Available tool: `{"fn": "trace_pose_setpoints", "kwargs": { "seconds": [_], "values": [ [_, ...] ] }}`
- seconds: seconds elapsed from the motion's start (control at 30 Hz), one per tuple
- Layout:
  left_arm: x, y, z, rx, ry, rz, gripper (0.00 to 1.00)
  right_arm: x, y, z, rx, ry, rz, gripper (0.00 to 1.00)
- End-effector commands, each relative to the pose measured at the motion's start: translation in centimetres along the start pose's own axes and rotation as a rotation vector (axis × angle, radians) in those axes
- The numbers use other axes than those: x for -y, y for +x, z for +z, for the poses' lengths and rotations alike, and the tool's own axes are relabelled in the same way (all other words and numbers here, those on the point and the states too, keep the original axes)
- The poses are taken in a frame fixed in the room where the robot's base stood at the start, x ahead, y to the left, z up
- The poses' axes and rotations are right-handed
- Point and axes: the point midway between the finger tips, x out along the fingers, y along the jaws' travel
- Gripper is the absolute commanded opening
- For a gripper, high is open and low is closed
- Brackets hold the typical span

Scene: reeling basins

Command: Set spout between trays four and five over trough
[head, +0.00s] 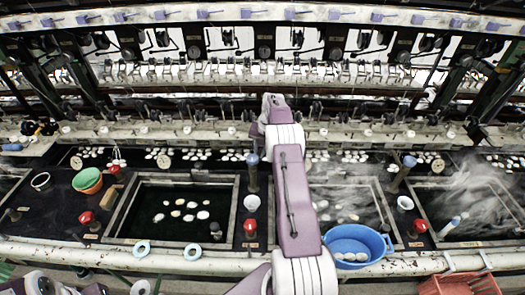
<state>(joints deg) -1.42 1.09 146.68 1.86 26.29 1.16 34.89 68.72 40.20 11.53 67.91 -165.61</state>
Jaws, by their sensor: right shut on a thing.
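My right arm reaches up through the middle of the head view, and its gripper (268,108) is at the machine's near ledge. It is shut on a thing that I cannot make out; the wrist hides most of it. The long dark trough (225,154) runs across behind the basins, with several pale cocoon groups in it. A blue-topped post (252,172) stands left of my right arm, and another (404,172) stands to the right. I cannot tell which part is the spout or which trays are four and five. Only part of my left arm shows at the lower left.
A basin with cocoons (128,215) lies left of my arm. A blue tub (357,240) sits by the front rail to the right. Orange and green bowls (87,180) stand at left. Red-topped fittings (250,226) stand between basins. Steam blurs the right-hand basin.

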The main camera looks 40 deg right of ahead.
Motion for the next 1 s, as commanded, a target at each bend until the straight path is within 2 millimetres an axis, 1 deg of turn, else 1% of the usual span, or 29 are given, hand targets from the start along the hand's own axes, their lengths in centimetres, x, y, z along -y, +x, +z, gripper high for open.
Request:
{"fn": "trace_pose_setpoints", "kwargs": {
  "seconds": [0.03,0.3,0.77,0.8,0.87,0.9,1.0],
  "values": [
    [-0.01,-0.39,-0.04,0.0,0.0,0.0,0.25,-0.24,-0.22,0.13,0.001,-0.02,0.001,0.0],
    [-0.02,-0.84,-0.08,0.0,0.0,0.0,0.25,-0.76,-0.01,0.12,-0.013,-0.088,0.001,0.0],
    [-0.02,-0.87,-0.09,0.0,0.0,0.0,0.25,-0.85,0.05,0.13,-0.015,-0.1,0.001,0.0],
    [-0.02,-0.87,-0.09,0.0,0.0,0.0,0.25,-0.85,0.04,0.13,-0.015,-0.1,0.001,0.19],
    [-0.02,-0.87,-0.09,0.0,0.0,0.0,0.25,-0.85,0.05,0.12,-0.015,-0.099,0.001,0.36],
    [-0.02,-0.87,-0.09,0.0,0.0,0.0,0.25,-0.84,0.06,0.11,-0.016,-0.099,0.001,0.38],
    [-0.02,-0.87,-0.09,0.0,0.0,0.0,0.25,-0.83,0.08,0.08,-0.017,-0.099,0.0,0.38]
  ]
}}
